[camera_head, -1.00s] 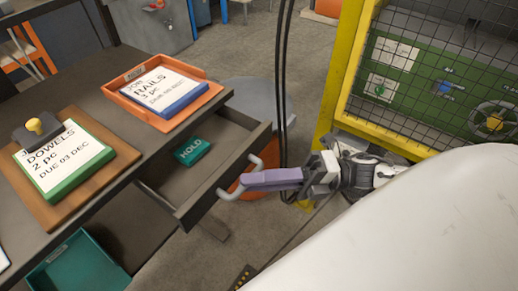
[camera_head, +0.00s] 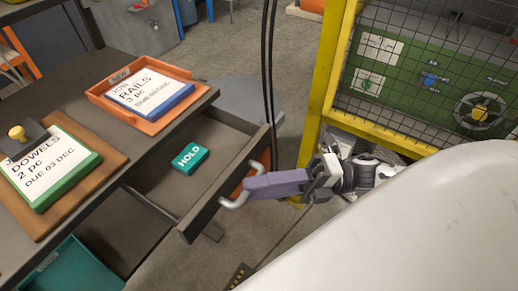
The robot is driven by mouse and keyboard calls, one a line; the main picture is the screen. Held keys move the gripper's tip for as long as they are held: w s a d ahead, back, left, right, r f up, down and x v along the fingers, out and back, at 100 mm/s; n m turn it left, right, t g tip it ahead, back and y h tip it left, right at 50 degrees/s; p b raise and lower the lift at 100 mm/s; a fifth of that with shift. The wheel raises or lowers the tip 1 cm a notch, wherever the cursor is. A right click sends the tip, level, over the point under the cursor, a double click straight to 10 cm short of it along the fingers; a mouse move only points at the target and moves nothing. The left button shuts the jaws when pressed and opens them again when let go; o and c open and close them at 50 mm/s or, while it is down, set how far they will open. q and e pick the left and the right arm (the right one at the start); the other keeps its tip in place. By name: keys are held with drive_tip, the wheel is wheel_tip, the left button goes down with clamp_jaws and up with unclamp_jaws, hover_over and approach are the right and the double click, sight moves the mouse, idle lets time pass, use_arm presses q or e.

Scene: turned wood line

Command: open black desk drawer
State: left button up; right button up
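The black desk drawer (camera_head: 205,208) stands pulled out from under the dark desk (camera_head: 75,141). A teal block marked HOLD (camera_head: 189,158) lies inside it. A light grey bar handle (camera_head: 233,204) is on the drawer's front. My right gripper (camera_head: 250,190) comes in from the right with its purple fingers at the handle. The fingers look closed together around the handle's bar, though the grip itself is partly hidden. My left gripper is out of view.
An orange tray (camera_head: 113,106) with a RAILS pad and a wooden board (camera_head: 43,221) with a DOWELS pad lie on the desk. A teal bin (camera_head: 45,264) is below. A yellow-framed mesh guard (camera_head: 325,90) stands close behind my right arm.

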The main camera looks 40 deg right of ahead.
drive_tip(key=v, duration=1)
drive_tip(key=shift+d+b, duration=0.15)
drive_tip(key=shift+b, duration=0.25)
drive_tip(key=w+a+f+m+t+h, duration=0.1)
drive_tip(key=w+f+m+t+h, duration=0.25)
drive_tip(key=f+m+h, duration=0.4)
drive_tip(key=w+a+f+m+t+h, duration=0.1)
drive_tip(key=w+f+m+t+h, duration=0.3)
drive_tip(key=m, duration=0.7)
drive_tip(key=s+a+f+m+g+h, duration=0.2)
drive_tip(key=s+a+f+m+g, duration=0.1)
drive_tip(key=s+a+f+m, duration=0.1)
drive_tip(key=s+a+f+m+g+h, duration=0.2)
drive_tip(key=a+f+m, duration=0.4)
drive_tip(key=f+m, duration=0.3)
drive_tip(key=shift+s+f+g, duration=0.75)
drive_tip(key=shift+s+f, duration=0.2)
drive_tip(key=shift+s, duration=0.15)
